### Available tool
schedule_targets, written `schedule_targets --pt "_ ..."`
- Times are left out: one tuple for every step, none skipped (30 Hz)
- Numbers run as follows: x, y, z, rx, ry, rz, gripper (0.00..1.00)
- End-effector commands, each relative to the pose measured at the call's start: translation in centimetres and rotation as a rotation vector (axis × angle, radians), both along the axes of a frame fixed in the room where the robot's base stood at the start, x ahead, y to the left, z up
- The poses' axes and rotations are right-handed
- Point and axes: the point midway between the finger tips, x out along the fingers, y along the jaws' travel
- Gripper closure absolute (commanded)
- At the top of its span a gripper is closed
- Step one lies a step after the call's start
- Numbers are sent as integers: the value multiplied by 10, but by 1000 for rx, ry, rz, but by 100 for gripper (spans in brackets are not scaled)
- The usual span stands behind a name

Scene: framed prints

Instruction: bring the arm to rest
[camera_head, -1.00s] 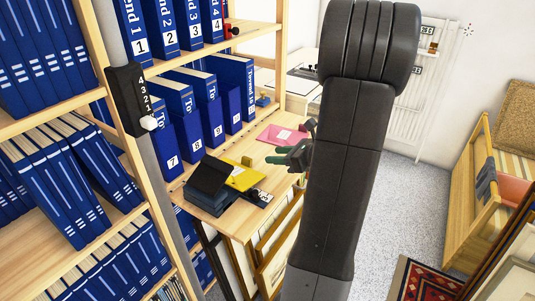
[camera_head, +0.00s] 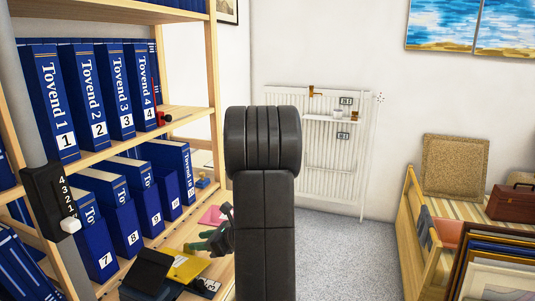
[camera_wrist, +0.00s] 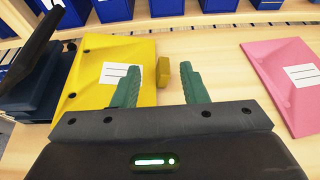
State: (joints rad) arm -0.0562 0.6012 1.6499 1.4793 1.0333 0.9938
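My arm (camera_head: 264,220) stands upright in the middle of the head view and hides part of the shelf board behind it. My gripper (camera_wrist: 160,88) has two green fingers set apart, with nothing held between them. It also shows in the head view (camera_head: 212,240), partly behind the arm, above the wooden board. In the wrist view a small ochre block (camera_wrist: 163,72) lies on the board beyond the fingertips, with clear gaps to both fingers. A yellow folder (camera_wrist: 110,62) lies to the left and a pink folder (camera_wrist: 285,75) to the right.
Blue numbered binders (camera_head: 103,95) fill the shelves at left. A dark box-like object (camera_head: 148,273) stands beside the yellow folder. A white radiator (camera_head: 318,140) is on the back wall. A wooden crate with framed prints (camera_head: 497,262) is at right; grey floor (camera_head: 345,250) lies between.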

Motion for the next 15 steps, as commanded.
schedule_targets --pt "3 10 -5 0 0 3 61" --pt "5 15 -7 1 0 3 61" --pt "7 21 -10 0 0 3 61" --pt "8 25 -12 -1 1 3 61" --pt "9 29 -13 0 1 3 61" --pt "11 34 -15 1 0 2 61" --pt "13 37 -16 1 -1 1 61" --pt "14 40 -18 0 -1 1 61" --pt "15 43 -19 0 -1 1 61" --pt "16 45 -20 0 0 1 61" --pt "16 47 -21 0 0 1 61" --pt "17 49 -22 0 0 0 61" --pt "17 50 -22 0 0 0 61" --pt "17 51 -22 1 0 0 61" --pt "18 52 -22 1 0 0 61"
